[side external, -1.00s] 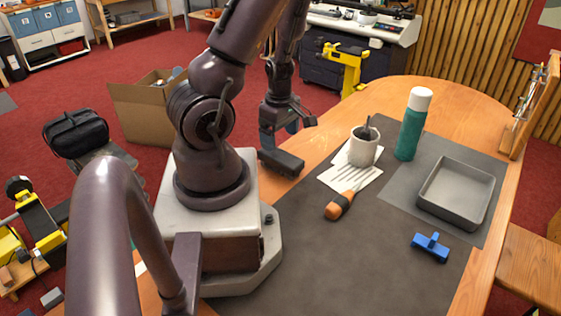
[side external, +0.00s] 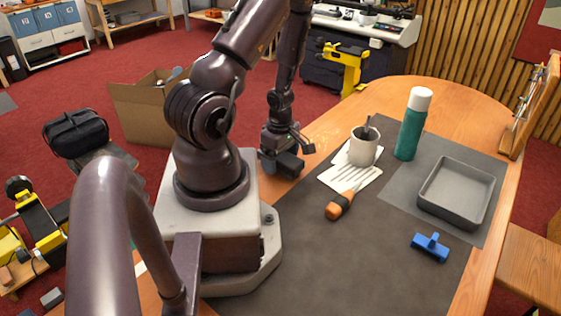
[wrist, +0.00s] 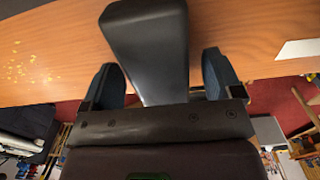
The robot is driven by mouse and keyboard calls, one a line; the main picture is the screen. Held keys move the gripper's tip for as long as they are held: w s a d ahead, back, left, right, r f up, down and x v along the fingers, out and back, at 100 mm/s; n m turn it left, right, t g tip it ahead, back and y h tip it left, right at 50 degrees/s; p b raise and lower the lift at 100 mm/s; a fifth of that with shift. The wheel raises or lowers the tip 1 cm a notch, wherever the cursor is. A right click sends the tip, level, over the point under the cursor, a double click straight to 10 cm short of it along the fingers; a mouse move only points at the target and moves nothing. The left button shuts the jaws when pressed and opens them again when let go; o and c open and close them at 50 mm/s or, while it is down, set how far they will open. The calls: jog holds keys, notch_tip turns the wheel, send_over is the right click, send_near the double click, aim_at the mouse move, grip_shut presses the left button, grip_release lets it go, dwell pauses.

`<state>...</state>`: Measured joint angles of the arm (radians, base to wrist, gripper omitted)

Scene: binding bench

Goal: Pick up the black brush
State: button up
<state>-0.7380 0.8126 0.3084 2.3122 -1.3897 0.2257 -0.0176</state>
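The black brush (side external: 291,166) is a dark, smooth block lying near the table's far left edge, beside my base. In the wrist view the brush (wrist: 150,50) fills the upper middle and reaches down between my fingers. My gripper (side external: 281,152) is low over the brush, pointing down. In the wrist view my gripper (wrist: 163,80) is open, with one finger on each side of the brush. A gap shows at the right finger; the left finger is closer to the brush, and contact there cannot be told. The brush's near end is hidden by the gripper body.
A white mug (side external: 363,150) with a dark handle in it stands right of the gripper, near white sheets. The front of the dark mat (side external: 350,270) is clear.

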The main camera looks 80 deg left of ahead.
jog(key=c, duration=1)
jog(key=shift+r, duration=0.15)
notch_tip(320, 180, up, 10)
jog(key=shift+f, duration=0.1)
